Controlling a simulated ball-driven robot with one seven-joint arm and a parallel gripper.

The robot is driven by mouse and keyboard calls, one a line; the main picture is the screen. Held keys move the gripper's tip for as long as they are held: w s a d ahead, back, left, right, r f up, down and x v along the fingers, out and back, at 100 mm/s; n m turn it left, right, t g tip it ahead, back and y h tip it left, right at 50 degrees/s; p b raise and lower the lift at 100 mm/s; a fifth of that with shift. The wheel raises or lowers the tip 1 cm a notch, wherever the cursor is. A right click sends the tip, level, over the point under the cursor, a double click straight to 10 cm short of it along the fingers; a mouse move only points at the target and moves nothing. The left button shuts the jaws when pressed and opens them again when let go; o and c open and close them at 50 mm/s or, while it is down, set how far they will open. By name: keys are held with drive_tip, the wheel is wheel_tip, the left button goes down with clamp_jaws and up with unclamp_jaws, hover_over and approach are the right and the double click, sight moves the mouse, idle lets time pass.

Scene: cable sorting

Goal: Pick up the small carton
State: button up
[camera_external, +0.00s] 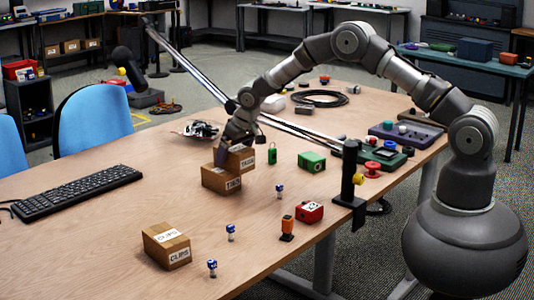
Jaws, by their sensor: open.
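Several small cardboard cartons are on the wooden table in the external view. One small carton (240,159) sits at my gripper, above and slightly right of a second carton (221,181) labelled on its front. My gripper (236,146) points down at the upper carton from behind, open; its fingertips are partly hidden by the carton, and I cannot tell whether they touch it. A third carton, labelled CLIPS (167,246), stands alone near the table's front edge.
A black keyboard (80,193) lies at left. A green box (311,162), a red box (309,212) and an orange item (287,228) stand right of the cartons. The table between keyboard and CLIPS carton is clear.

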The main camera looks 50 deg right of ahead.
sight(236, 148)
drive_tip(key=c, duration=1.1)
drive_tip(key=shift+r+p, duration=0.45)
drive_tip(key=shift+r, duration=0.2)
drive_tip(key=shift+c, duration=0.2)
drive_tip(key=v, duration=0.1)
drive_tip(key=p+v, duration=0.2)
drive_tip(key=shift+w+r, duration=0.15)
drive_tip(key=shift+w, duration=0.1)
drive_tip(key=shift+s+p, duration=2.25)
drive_tip(key=shift+s, duration=4.9)
drive_tip(key=w+a+b, duration=0.1)
drive_tip(key=w, duration=0.4)
drive_tip(key=w+a+b, duration=0.1)
drive_tip(key=w, duration=0.4)
drive_tip(key=w+a+b, duration=0.1)
drive_tip(key=w, duration=0.4)
drive_tip(key=shift+f+b, duration=0.3)
drive_tip(key=shift+f, duration=0.1)
drive_tip(key=shift+f+b, duration=0.9)
drive_tip(key=shift+f, duration=0.9)
